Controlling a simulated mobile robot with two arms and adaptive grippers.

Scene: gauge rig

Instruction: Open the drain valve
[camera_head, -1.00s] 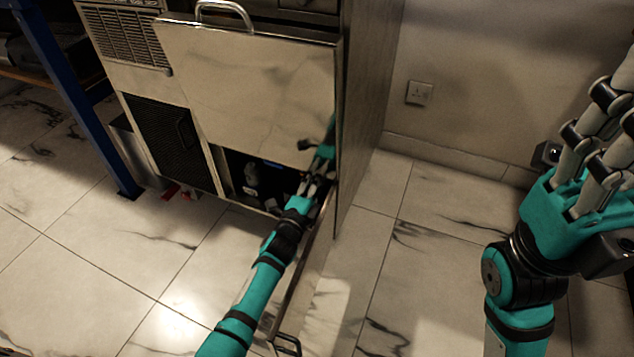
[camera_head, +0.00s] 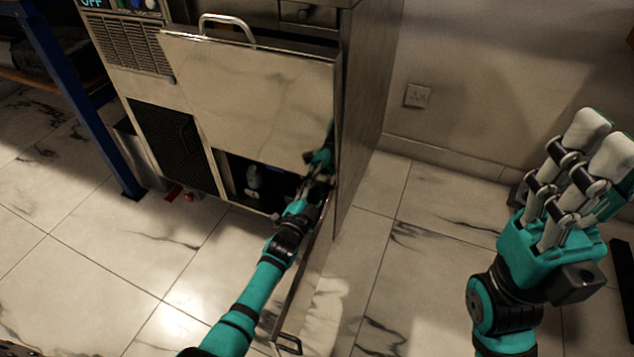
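My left gripper (camera_head: 317,187) reaches into the right side of the dark lower opening (camera_head: 235,185) of a metal cabinet, below a raised panel. Its fingers are dark and small there, so I cannot tell whether they are open, shut or touching anything. A grey rounded part (camera_head: 252,177) shows inside the opening, left of the gripper. I cannot make out a drain valve for certain. A small red part (camera_head: 190,197) sits low at the cabinet's front base, left of the opening. My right gripper (camera_head: 602,138) is raised at the right, away from the cabinet, with no object visible in it.
The shiny panel (camera_head: 255,95) with a metal handle (camera_head: 228,22) hangs just above the opening. A long thin panel edge (camera_head: 303,285) runs beside my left arm. A blue post (camera_head: 80,100) stands at left. The tiled floor (camera_head: 130,265) is clear in front.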

